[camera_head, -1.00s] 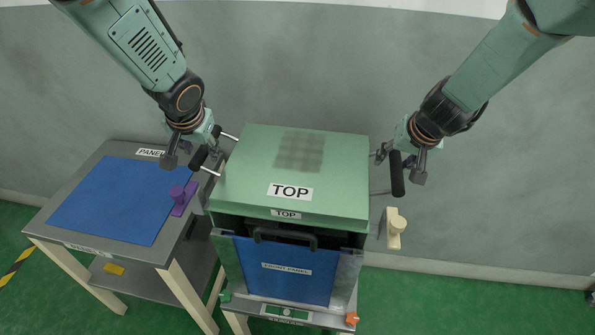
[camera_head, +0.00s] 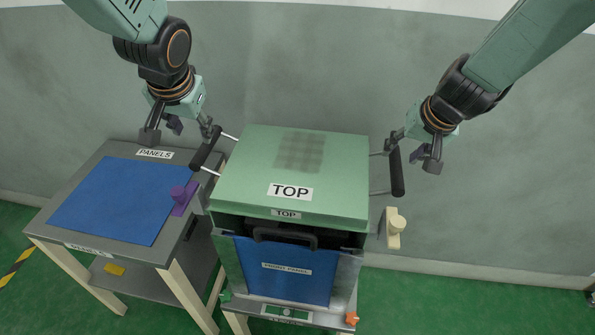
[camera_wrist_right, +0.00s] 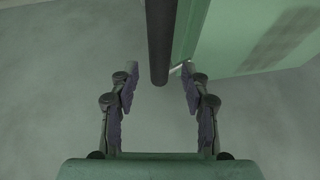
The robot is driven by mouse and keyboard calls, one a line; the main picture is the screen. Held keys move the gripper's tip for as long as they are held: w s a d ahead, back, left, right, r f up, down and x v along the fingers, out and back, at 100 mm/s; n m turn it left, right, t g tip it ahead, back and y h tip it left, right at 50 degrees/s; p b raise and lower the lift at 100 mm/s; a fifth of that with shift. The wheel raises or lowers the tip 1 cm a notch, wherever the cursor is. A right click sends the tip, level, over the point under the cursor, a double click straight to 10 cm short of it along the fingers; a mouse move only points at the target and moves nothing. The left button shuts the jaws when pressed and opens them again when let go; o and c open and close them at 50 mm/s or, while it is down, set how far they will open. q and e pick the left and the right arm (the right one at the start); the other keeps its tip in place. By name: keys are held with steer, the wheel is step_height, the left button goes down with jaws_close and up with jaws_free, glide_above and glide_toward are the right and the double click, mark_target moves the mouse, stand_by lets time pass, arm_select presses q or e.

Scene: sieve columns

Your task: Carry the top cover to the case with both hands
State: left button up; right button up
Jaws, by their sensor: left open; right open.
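The green top cover (camera_head: 335,165), labelled TOP, sits on the case (camera_head: 348,272), with a black bar handle on each side. My left gripper (camera_head: 180,132) is open and empty, up and left of the left handle (camera_head: 205,148); its right finger shows close to that handle's upper end. My right gripper (camera_head: 415,155) is open beside the right handle (camera_head: 397,174). In the right wrist view the same handle (camera_wrist_right: 161,40) appears beyond the gap of my open right gripper (camera_wrist_right: 160,80), between the fingertips sideways, with nothing gripped.
A grey table (camera_head: 95,160) on the left holds a blue panel (camera_head: 120,200) and a purple knobbed piece (camera_head: 180,198). A cream knobbed piece (camera_head: 394,228) is right of the case. Floor space at right is clear.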

steer(key=a+v, duration=0.1)
steer(key=v, duration=0.5)
steer(key=shift+d+r, duration=0.45)
steer(key=shift+d, duration=0.1)
steer(key=shift+s+r, duration=0.15)
steer(key=shift+s, duration=0.05)
step_height(320, 180, up, 7)
steer(key=p, duration=0.7)
